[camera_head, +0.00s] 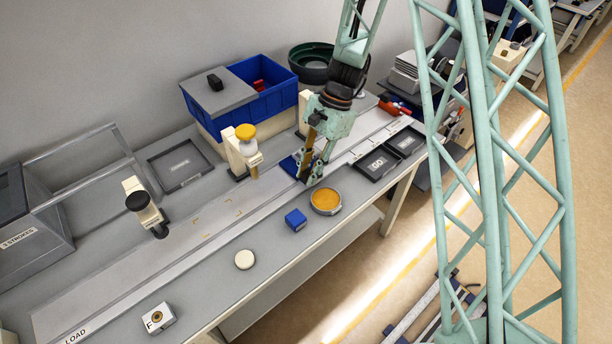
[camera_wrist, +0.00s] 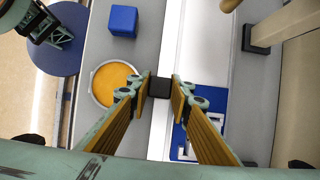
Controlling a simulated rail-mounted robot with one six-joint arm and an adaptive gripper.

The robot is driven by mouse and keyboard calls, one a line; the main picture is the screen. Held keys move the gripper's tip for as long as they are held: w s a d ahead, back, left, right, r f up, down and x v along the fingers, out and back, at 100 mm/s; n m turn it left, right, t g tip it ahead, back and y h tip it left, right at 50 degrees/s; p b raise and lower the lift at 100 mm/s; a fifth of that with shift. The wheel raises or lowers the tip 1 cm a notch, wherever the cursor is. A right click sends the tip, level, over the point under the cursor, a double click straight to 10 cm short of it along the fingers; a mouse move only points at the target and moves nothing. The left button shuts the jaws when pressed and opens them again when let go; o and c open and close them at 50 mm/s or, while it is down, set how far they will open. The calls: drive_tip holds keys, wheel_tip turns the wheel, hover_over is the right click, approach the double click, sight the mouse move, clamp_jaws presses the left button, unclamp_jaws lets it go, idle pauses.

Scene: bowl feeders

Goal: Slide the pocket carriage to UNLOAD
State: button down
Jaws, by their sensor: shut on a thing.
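The pocket carriage is a blue plate with white markings; in the head view its blue edge (camera_head: 289,163) shows beside my fingers, and in the wrist view it (camera_wrist: 186,145) lies partly behind the right finger. It sits on the long grey rail (camera_head: 130,268), right of its middle. My gripper (camera_head: 306,172) points down over the carriage. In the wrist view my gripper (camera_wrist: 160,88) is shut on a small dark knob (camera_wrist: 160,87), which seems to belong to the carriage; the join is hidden. The LOAD label (camera_head: 75,336) marks the rail's left end. I cannot read an UNLOAD label.
An orange-filled round dish (camera_head: 326,200), a blue cube (camera_head: 296,219) and a white disc (camera_head: 244,259) stand along the front of the rail. A post with a yellow cap (camera_head: 246,133) stands behind it. Black trays (camera_head: 376,163) lie at the right end.

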drive_tip(key=shift+w+d, duration=0.7)
drive_tip(key=shift+d, duration=0.2)
drive_tip(key=c, duration=2.6)
unclamp_jaws()
drive_tip(key=shift+c, duration=0.2)
drive_tip(key=shift+r, duration=0.2)
drive_tip(key=v, duration=1.1)
drive_tip(key=shift+d+r, duration=0.2)
drive_tip(key=shift+r, duration=0.05)
drive_tip(key=shift+w, duration=0.1)
drive_tip(key=shift+o, duration=1.2)
